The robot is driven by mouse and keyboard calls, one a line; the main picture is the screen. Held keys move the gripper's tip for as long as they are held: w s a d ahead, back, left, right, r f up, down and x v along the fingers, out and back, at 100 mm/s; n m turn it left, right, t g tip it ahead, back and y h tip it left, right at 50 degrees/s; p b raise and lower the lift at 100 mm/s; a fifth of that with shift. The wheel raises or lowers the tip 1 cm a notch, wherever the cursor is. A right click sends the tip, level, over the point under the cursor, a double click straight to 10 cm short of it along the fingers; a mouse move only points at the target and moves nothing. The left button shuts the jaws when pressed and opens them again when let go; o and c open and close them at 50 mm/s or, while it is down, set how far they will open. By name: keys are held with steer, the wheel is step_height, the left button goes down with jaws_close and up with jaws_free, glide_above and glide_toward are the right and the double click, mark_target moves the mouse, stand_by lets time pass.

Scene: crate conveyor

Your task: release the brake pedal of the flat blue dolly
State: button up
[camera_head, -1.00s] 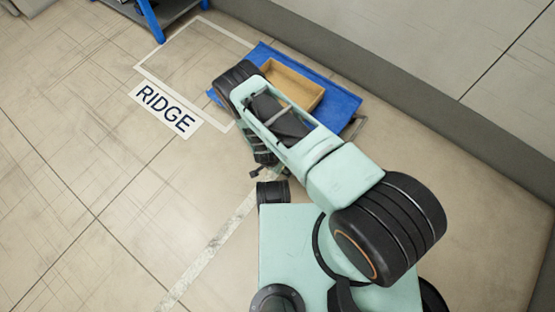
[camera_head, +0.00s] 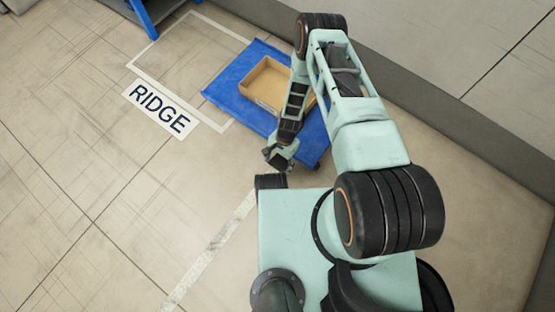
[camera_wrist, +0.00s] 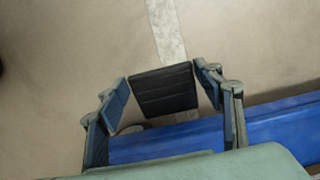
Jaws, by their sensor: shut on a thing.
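The flat blue dolly (camera_head: 225,88) stands on the floor beside the grey wall base, and its blue edge (camera_wrist: 170,140) crosses the lower wrist view. A black ribbed pedal pad (camera_wrist: 165,90) sticks out past that edge. My gripper (camera_wrist: 165,86) has one finger on each side of the pad and is shut on it. In the head view my gripper (camera_head: 279,157) is low at the dolly's near edge. The pedal is not clear there, with my gripper and wrist over that spot.
An open tan crate (camera_head: 243,90) rests on the dolly, partly behind my arm. A floor sign reading RIDGE (camera_head: 160,108) lies beside a white-outlined floor area. A blue-legged stand (camera_head: 144,18) is at the top. The floor at left is clear.

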stand_by(0.5)
steer(key=o, duration=1.7)
steer(key=shift+r, duration=0.15)
steer(key=v, duration=1.2)
steer(key=shift+w, duration=0.1)
